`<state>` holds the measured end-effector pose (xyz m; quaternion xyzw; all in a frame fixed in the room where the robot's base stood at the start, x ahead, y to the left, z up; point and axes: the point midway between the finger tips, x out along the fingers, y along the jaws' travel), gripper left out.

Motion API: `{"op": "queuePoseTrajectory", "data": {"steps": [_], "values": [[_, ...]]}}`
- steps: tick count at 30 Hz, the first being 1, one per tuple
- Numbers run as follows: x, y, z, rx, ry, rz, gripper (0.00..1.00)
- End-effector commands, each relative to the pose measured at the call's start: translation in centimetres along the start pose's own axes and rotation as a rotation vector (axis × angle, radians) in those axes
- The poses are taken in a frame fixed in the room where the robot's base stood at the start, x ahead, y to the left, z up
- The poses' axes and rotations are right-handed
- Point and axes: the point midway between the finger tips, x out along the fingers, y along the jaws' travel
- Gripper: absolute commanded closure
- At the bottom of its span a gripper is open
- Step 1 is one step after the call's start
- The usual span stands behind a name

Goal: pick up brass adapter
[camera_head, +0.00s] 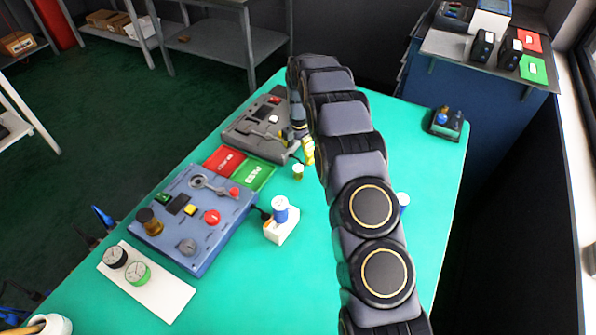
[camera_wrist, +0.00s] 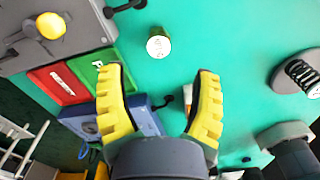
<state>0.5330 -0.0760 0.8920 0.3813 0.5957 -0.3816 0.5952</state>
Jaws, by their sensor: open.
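In the wrist view the adapter (camera_wrist: 158,44) shows near the top centre, beyond my fingertips. My gripper (camera_wrist: 161,75) has two yellow ribbed fingers spread wide with nothing between them. In the head view its yellow fingers (camera_head: 308,151) show close behind the adapter, partly hidden by my arm. The gripper and the adapter look apart, but the height gap is hard to tell.
Red (camera_head: 224,160) and green (camera_head: 254,176) cards lie left of the adapter, between a grey device (camera_head: 250,122) and a blue device (camera_head: 190,225). A white block (camera_head: 282,231) bearing a blue-and-white cylinder (camera_head: 280,208) stands nearer. The table's right side is mostly clear.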

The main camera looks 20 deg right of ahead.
Motion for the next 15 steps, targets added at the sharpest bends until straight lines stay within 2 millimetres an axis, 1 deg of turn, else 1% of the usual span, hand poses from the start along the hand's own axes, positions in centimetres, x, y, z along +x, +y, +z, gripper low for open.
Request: {"op": "queuePoseTrajectory", "data": {"steps": [7, 13, 15], "values": [[2.6, 0.0, 0.1, -0.022, 0.003, -0.004, 0.37], [4.2, 0.1, 0.0, -0.022, 0.001, -0.001, 0.37], [5.2, 0.1, 0.0, -0.022, 0.000, 0.000, 0.37]]}}
